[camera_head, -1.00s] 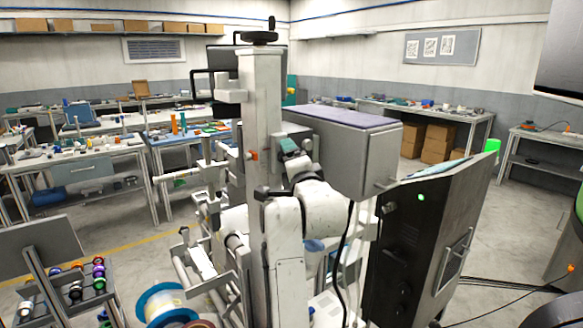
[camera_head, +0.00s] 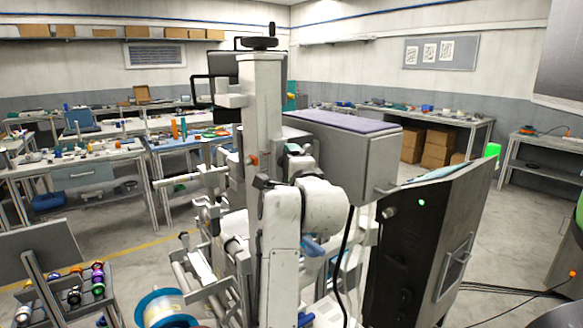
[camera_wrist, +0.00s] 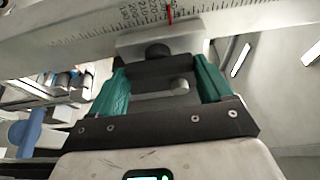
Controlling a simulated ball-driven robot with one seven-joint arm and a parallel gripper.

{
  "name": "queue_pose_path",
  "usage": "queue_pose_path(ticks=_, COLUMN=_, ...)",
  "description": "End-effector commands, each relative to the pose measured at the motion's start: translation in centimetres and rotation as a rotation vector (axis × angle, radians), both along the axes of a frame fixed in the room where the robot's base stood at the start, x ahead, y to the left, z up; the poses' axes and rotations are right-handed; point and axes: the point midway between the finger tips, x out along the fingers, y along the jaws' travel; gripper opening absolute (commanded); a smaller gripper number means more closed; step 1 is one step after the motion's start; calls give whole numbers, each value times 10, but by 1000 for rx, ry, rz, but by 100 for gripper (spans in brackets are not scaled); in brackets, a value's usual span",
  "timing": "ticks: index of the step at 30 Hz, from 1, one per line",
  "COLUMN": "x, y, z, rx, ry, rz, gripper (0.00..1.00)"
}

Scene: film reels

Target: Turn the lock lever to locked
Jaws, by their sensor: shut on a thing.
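In the wrist view, a dark lever-like bar (camera_wrist: 160,67) with a round dark hub sits on a light metal block (camera_wrist: 190,42) under a ruled scale (camera_wrist: 100,32) with a red pointer. I take this bar to be the lock lever. My gripper (camera_wrist: 162,70) has its two green fingers at either end of the bar, shut on it. A grey rounded piece lies between the fingers, nearer the palm. No locked or unlocked marking is readable. In the head view, the upright column of the machine (camera_head: 262,110) stands in the middle, and my fingertips and the lever cannot be made out there.
A grey box with a purple top (camera_head: 345,150) juts right from the column. A black cabinet (camera_head: 420,240) with a green light stands at the right front. A reel rack (camera_head: 85,290) is at the lower left. Workbenches (camera_head: 75,165) stand behind; floor between is open.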

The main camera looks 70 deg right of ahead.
Motion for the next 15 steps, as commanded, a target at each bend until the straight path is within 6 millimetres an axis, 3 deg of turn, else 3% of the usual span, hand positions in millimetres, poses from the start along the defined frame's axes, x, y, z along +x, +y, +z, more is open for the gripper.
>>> queue_pose_path(ticks=1, x=0, y=-1, z=-1, rx=5, ry=0, rz=0, gripper=49)
queue_pose_path(ticks=2, x=0, y=-1, z=-1, rx=5, ry=0, rz=-1, gripper=82)
queue_pose_path(ticks=4, x=0, y=-1, z=-1, rx=4, ry=-1, rz=-1, gripper=88)
queue_pose_path(ticks=15, x=-3, y=5, z=-1, rx=1, ry=-1, rz=0, gripper=90)
